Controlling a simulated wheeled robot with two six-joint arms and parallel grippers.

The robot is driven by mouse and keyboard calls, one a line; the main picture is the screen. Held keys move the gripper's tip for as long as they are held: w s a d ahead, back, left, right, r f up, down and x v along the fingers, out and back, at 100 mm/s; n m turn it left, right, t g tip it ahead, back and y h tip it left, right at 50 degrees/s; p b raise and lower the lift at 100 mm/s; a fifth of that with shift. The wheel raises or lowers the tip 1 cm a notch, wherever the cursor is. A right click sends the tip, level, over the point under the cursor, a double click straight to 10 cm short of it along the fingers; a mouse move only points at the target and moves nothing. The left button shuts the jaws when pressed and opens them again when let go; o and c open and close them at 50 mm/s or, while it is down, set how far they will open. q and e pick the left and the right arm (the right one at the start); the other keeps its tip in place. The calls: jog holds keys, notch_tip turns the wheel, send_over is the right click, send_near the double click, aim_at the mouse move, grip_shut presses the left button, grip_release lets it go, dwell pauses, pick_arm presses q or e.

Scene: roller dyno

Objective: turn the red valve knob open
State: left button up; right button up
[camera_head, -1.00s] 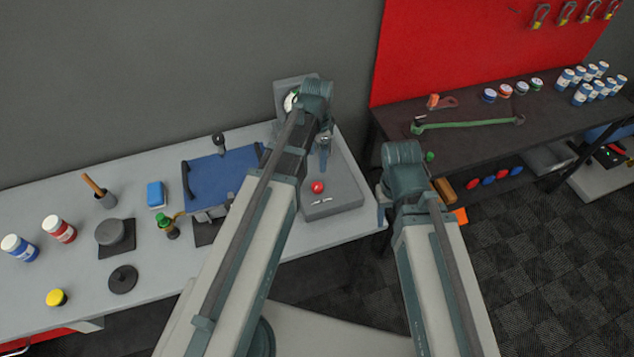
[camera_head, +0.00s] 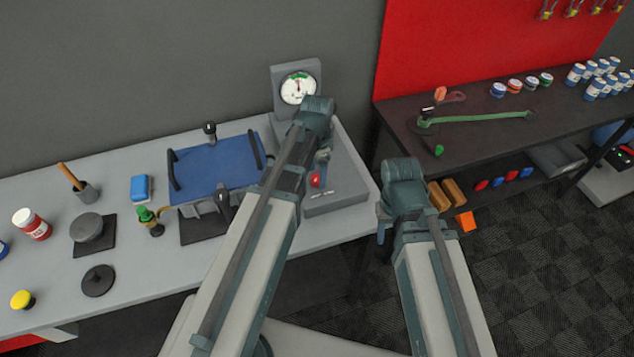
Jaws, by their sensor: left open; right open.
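The red valve knob (camera_head: 316,180) sits on a grey panel (camera_head: 340,197) at the right end of the bench. A gauge (camera_head: 298,88) with a white dial and a green band stands behind it. My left gripper (camera_head: 322,162) is open and hangs just above and behind the knob in the picture. Its fingertips are small and partly hidden, and I cannot tell whether they touch the knob. My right gripper (camera_head: 382,232) is open and empty, hanging off the bench's right end, mostly hidden by its own arm.
Left of the panel are a blue tray with handles (camera_head: 215,168), a green-topped brass fitting (camera_head: 150,222), a blue block (camera_head: 141,187) and a round grey weight (camera_head: 87,228). A dark shelf (camera_head: 470,150) holding a green wrench (camera_head: 480,117) stands to the right.

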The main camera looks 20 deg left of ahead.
pick_arm(q)
jog(key=shift+f, duration=0.65)
pick_arm(e)
jog(key=shift+f, duration=0.6)
pick_arm(q)
jog(key=shift+r, duration=0.1)
grip_shut()
